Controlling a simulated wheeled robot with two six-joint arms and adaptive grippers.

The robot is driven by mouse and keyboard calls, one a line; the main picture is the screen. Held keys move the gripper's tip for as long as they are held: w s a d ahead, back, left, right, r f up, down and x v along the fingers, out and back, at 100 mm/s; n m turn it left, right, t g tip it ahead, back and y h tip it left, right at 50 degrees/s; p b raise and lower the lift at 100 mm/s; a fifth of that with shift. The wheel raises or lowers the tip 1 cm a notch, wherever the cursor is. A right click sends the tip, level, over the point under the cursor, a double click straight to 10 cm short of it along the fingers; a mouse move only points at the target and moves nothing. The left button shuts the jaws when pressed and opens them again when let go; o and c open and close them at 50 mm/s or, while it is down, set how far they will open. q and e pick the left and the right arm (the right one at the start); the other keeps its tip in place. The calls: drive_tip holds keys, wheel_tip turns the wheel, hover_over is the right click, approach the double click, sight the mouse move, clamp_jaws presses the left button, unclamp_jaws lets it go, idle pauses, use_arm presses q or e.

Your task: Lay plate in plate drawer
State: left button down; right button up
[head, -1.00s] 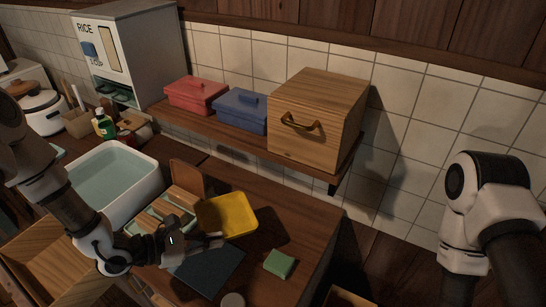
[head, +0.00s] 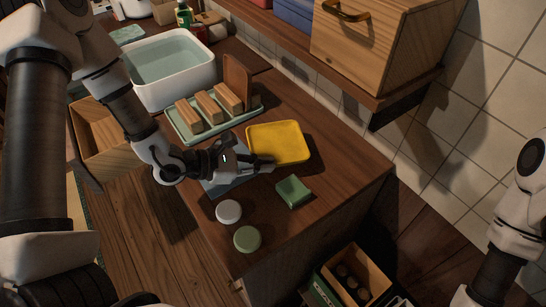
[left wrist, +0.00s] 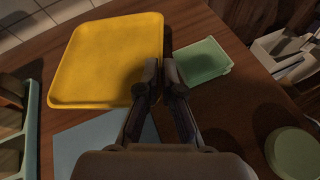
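A yellow square plate (head: 278,142) with a raised rim lies on the dark wooden counter. It fills the upper left of the left wrist view (left wrist: 105,60). My left gripper (head: 266,163) is at the plate's near edge. In the left wrist view its fingers (left wrist: 162,72) are close together, one on each side of the rim, and seem shut on it. An open wooden drawer (head: 96,125) sticks out at the left, below the counter; my left arm hides part of it. My right arm shows at the right edge, its gripper out of view.
A green sponge-like block (head: 293,191), a white disc (head: 228,211) and a green disc (head: 247,238) lie near the gripper. A blue-grey mat (head: 225,183) is under it. A pale green rack (head: 176,127) with wooden blocks and a white basin (head: 205,82) stand behind.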

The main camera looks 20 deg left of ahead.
sight(272, 153)
use_arm(q)
drive_tip(key=w, duration=0.2)
drive_tip(key=w+p, duration=0.1)
drive_tip(key=w, duration=0.4)
drive_tip(key=shift+a+f, duration=0.1)
drive_tip(key=shift+a, duration=0.3)
drive_tip(key=f, duration=0.1)
drive_tip(key=f+p, duration=0.1)
drive_tip(key=f, duration=0.1)
drive_tip(key=shift+w+d+f, duration=0.1)
drive_tip(key=shift+d+f, duration=0.1)
drive_tip(key=shift+f, duration=0.05)
drive_tip(key=shift+a+f, duration=0.1)
drive_tip(key=shift+f, duration=0.05)
drive_tip(key=shift+f+b, duration=0.1)
drive_tip(key=shift+b, duration=0.2)
drive_tip(key=c, duration=1.3)
unclamp_jaws()
